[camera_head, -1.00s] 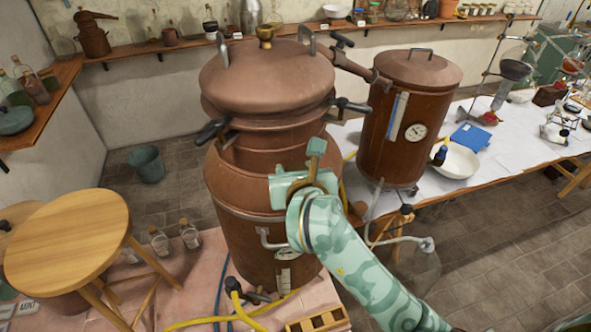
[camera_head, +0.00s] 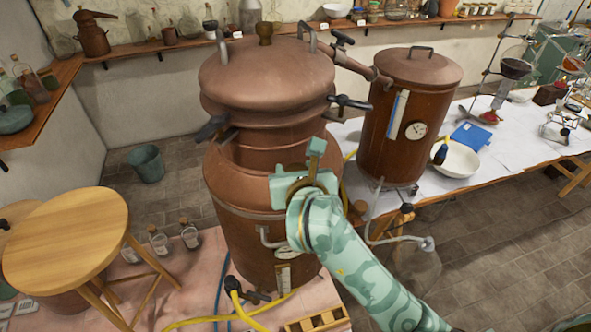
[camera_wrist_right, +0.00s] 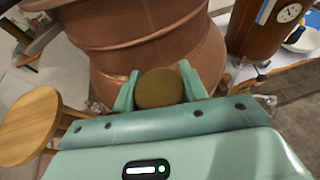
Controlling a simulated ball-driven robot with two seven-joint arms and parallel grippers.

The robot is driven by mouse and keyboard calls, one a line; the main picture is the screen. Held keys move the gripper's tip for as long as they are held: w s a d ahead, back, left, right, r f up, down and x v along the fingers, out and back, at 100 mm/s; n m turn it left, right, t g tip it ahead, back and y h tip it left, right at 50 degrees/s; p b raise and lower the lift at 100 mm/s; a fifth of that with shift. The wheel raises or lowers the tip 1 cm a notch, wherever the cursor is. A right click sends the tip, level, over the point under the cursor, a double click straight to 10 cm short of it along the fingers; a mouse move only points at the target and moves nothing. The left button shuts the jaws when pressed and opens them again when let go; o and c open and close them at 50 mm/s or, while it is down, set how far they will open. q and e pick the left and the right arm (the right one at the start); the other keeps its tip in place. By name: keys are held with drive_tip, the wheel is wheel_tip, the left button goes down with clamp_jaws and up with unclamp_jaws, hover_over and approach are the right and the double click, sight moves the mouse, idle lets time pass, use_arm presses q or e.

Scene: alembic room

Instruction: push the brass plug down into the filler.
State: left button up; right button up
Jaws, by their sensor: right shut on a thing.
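A round, dull brass-coloured disc, which I take to be the brass plug (camera_wrist_right: 160,88), sits between the fingers of my right gripper in the right wrist view. My right gripper (camera_head: 310,172) is shut on it, in front of the big copper still (camera_head: 240,195) and well below its lid. In the head view the gripper itself mostly hides the plug. A small brass fitting (camera_head: 265,33) stands on top of the domed lid (camera_head: 265,75); it may be the filler, but its opening cannot be made out. My left gripper is not in view.
A second copper vessel (camera_head: 408,125) with a gauge stands behind right on a white-covered table. A black-handled clamp (camera_head: 350,102) juts from the still's right side. A round wooden stool (camera_head: 65,240) stands at left. Yellow hoses lie at the still's foot.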

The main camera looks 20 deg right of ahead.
drive_tip(key=shift+f+b, duration=1)
drive_tip(key=shift+f, duration=0.1)
idle(2.3)
drive_tip(key=o, duration=1.1)
drive_tip(key=shift+o, duration=0.2)
